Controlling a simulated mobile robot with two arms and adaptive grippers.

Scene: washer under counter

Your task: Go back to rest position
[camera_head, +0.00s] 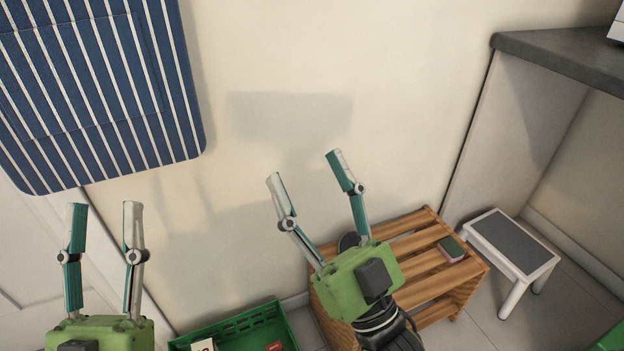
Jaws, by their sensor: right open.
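My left gripper (104,212) is at the lower left of the head view. Its two fingers stand apart and point up, with nothing between them. My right gripper (305,168) is near the middle, in front of the wooden slatted rack. Its fingers are spread wide and empty. Both grippers appear in front of the pale wall (400,100), with no object in contact with their fingertips.
A wooden slatted rack (440,285) stands behind my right gripper, with a small green and pink sponge (451,249) on it. A green crate (240,325) is at the bottom. A step stool (512,245) and dark counter (560,60) are right. A striped blue cloth (95,90) hangs upper left.

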